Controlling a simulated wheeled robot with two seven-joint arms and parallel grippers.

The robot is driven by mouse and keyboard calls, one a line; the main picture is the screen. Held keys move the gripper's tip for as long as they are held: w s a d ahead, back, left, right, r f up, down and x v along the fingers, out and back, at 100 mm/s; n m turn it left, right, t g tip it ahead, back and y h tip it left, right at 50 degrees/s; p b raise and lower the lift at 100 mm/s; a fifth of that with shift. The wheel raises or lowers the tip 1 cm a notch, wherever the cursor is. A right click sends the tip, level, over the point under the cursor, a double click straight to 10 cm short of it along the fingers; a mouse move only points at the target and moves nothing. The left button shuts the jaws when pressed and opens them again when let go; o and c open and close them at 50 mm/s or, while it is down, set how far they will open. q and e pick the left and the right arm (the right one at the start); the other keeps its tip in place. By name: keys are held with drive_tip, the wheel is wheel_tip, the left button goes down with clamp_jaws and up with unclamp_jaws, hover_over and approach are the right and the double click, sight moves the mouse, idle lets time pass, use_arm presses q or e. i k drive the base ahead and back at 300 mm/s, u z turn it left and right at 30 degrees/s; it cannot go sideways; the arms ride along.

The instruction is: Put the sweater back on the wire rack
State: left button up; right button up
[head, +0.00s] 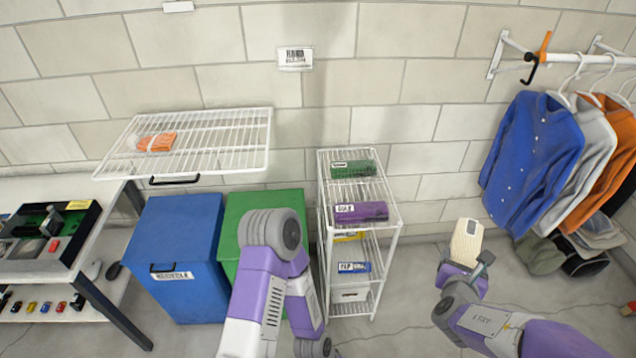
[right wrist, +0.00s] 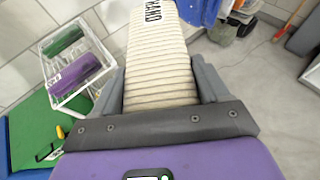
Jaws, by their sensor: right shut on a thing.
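My right gripper (head: 468,268) is shut on the cream ribbed sweater (head: 467,241) and holds it up in front of the wall, to the right of the wire rack. The white wire rack (head: 392,222) stands on the floor at centre. My left gripper is not in view; only part of my left arm shows.
A wire wall shelf (head: 225,128) with an orange item (head: 158,142) is at upper left. Blue (head: 182,235) and green (head: 240,205) bins stand beneath it. Shirts (head: 533,160) hang from a rail at right, above caps and shoes. Floor between rack and shirts is clear.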

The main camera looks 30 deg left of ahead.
sight(359, 193)
drive_tip(key=u, duration=1.6)
drive_tip(key=i, duration=1)
drive_tip(key=z, duration=0.05)
